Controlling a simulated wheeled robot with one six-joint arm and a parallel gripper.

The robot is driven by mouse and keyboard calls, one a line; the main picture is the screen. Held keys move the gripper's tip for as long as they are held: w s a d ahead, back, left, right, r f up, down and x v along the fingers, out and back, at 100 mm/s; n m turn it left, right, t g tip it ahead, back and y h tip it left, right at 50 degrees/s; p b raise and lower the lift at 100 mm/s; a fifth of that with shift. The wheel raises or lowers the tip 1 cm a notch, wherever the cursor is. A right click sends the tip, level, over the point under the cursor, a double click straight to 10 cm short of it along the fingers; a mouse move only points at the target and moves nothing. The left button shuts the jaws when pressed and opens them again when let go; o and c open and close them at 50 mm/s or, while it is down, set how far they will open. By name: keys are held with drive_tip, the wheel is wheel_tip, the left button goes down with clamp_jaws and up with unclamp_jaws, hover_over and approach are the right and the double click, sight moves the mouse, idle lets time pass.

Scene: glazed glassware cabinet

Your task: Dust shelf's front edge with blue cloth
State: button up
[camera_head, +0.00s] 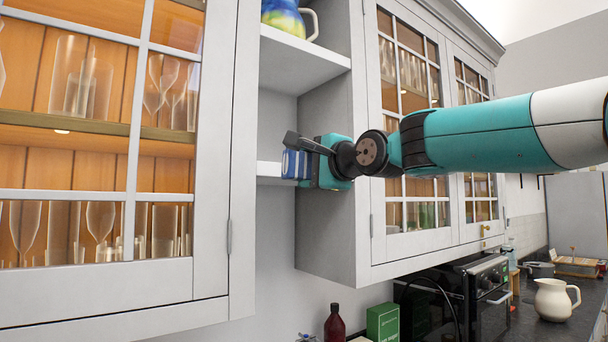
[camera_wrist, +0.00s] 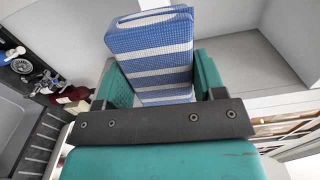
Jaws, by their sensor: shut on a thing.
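My gripper (camera_head: 305,163) is shut on a folded blue cloth (camera_head: 293,164) with white stripes. In the wrist view the cloth (camera_wrist: 150,50) stands up between the two teal fingers (camera_wrist: 160,80). The open shelf (camera_head: 270,170) is a white board in the niche between the glazed cabinets. The cloth is at the right part of this shelf's front edge and hides it there. I cannot tell whether cloth and edge touch. The left part of the edge is bare.
An upper shelf (camera_head: 300,62) holds a colourful jug (camera_head: 287,17). Glazed doors with glassware flank the niche, the left one (camera_head: 140,130) close by. Below right are a green box (camera_head: 383,322), a dark red bottle (camera_head: 335,325), an oven (camera_head: 480,300) and a cream pitcher (camera_head: 555,299).

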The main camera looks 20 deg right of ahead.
drive_tip(key=shift+s, duration=0.1)
drive_tip(key=b+v, duration=0.1)
drive_tip(key=v, duration=0.1)
drive_tip(key=shift+s+d, duration=0.15)
drive_tip(key=shift+s, duration=0.25)
drive_tip(key=shift+w, duration=0.1)
idle(0.4)
drive_tip(key=p+x, duration=0.1)
drive_tip(key=x, duration=0.4)
drive_tip(key=shift+r+p, duration=0.1)
drive_tip(key=shift+p, duration=0.3)
drive_tip(key=shift+p+x, duration=0.35)
drive_tip(key=shift+x, duration=0.6)
drive_tip(key=shift+p+x, duration=0.55)
drive_tip(key=shift+x, duration=0.45)
drive_tip(key=shift+w+d, duration=0.25)
drive_tip(key=shift+d, duration=0.6)
drive_tip(key=shift+w+d, duration=0.2)
drive_tip(key=shift+d, duration=0.65)
